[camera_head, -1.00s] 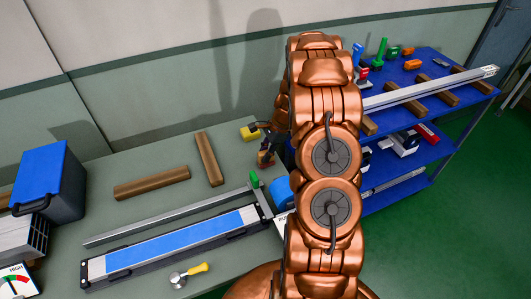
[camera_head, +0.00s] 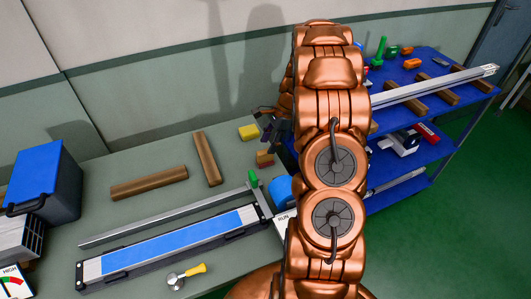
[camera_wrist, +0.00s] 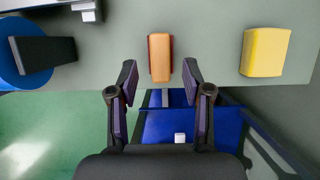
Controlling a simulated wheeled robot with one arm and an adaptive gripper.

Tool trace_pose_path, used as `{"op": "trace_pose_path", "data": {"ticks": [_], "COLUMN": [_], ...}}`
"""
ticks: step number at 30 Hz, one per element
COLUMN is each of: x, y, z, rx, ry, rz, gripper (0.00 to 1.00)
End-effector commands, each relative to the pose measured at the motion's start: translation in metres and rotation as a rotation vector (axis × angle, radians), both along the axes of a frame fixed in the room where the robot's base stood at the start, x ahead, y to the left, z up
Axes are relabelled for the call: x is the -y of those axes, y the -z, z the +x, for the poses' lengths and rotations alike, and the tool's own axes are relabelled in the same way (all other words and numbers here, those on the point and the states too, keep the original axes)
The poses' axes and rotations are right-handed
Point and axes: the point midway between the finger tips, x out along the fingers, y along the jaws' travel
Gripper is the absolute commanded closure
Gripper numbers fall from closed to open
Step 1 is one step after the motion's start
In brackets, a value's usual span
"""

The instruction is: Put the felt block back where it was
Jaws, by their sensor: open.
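A small two-tone block (camera_head: 265,158), tan-orange on top with a dark red side, rests on the grey-green bench near its right end. It also shows in the wrist view (camera_wrist: 161,56), just beyond and between my fingertips. A yellow block (camera_head: 249,132) lies beside it, and shows at the right in the wrist view (camera_wrist: 265,52). I cannot tell for sure which one is the felt block; the two-tone one looks likelier. My gripper (camera_wrist: 159,72) is open and empty. In the head view it hangs above and behind the two-tone block (camera_head: 268,122), partly hidden by my arm.
A long fixture with a blue strip (camera_head: 180,241) and a metal bar (camera_head: 170,215) lie on the bench. Two wooden bars (camera_head: 207,158) lie behind. A blue roll (camera_head: 281,189) stands near the bench edge. A blue shelf cart (camera_head: 440,112) stands to the right.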

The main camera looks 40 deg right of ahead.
Motion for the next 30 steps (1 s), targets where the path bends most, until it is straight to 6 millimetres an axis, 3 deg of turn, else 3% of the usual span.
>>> {"op": "trace_pose_path", "data": {"ticks": [9, 20, 25, 30], "x": [0.021, 0.026, 0.001, -0.048], "y": [-0.049, -0.068, -0.080, -0.103], "z": [-0.005, -0.007, -0.012, -0.027], "rx": [0.002, 0.000, 0.008, 0.024], "ry": [0.000, -0.005, -0.088, -0.268], "rz": [-0.002, -0.002, -0.021, -0.059], "gripper": [0.51, 0.51, 0.51, 0.51]}}
